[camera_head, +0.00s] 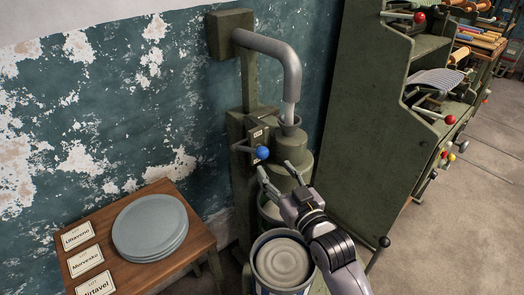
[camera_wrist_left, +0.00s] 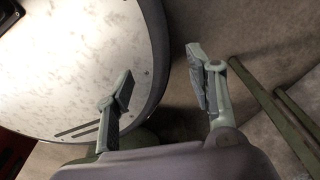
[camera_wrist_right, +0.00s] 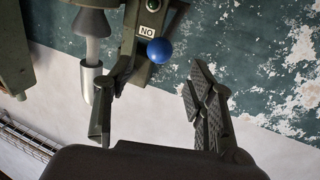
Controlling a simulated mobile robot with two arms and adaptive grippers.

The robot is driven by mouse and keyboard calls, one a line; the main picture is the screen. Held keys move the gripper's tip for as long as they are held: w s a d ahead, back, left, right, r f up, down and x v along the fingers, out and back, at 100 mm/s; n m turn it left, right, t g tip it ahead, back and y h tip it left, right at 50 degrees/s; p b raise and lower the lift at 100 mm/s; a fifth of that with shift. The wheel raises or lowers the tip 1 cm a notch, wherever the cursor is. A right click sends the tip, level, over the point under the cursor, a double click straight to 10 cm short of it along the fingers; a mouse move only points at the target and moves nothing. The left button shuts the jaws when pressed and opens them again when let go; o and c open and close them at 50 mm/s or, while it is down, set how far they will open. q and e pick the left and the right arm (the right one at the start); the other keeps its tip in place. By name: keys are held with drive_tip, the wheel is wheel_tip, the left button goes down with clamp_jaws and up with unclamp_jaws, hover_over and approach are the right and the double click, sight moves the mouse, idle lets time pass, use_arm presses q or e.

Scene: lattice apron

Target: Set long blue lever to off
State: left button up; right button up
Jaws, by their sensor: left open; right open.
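The long blue lever is a thin rod with a blue ball (camera_head: 262,152) at its end, on a green upright box beside the pipe in the head view. The rod runs from the ball toward the left. The blue ball (camera_wrist_right: 159,50) also shows in the right wrist view, beside a small label with the letters N and O. My right gripper (camera_head: 276,169) is open and empty, just below and right of the ball; its fingers are apart from the ball. My left gripper (camera_wrist_left: 159,68) is open and empty, in the left wrist view only.
A grey pipe (camera_head: 283,57) bends down to a funnel (camera_head: 289,125) behind the right gripper. A lidded can (camera_head: 282,262) stands below. A wooden table (camera_head: 187,195) with stacked plates (camera_head: 150,225) and labels is at left. A green shelf unit (camera_head: 365,120) with red-ball levers stands at right.

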sight(265, 157)
drive_tip(key=x, duration=0.7)
drive_tip(key=shift+w+a, duration=0.15)
drive_tip(key=shift+w, duration=0.2)
drive_tip(key=shift+w+a+p, duration=0.2)
drive_tip(key=shift+w+p, duration=0.1)
drive_tip(key=shift+w, duration=0.15)
use_arm(q)
drive_tip(key=shift+w+a+r, duration=0.2)
drive_tip(key=shift+w+r, duration=0.2)
drive_tip(key=shift+w, duration=0.35)
drive_tip(key=shift+s, duration=0.1)
use_arm(e)
drive_tip(key=shift+c, duration=0.4)
clamp_jaws()
drive_tip(key=shift+f, duration=0.1)
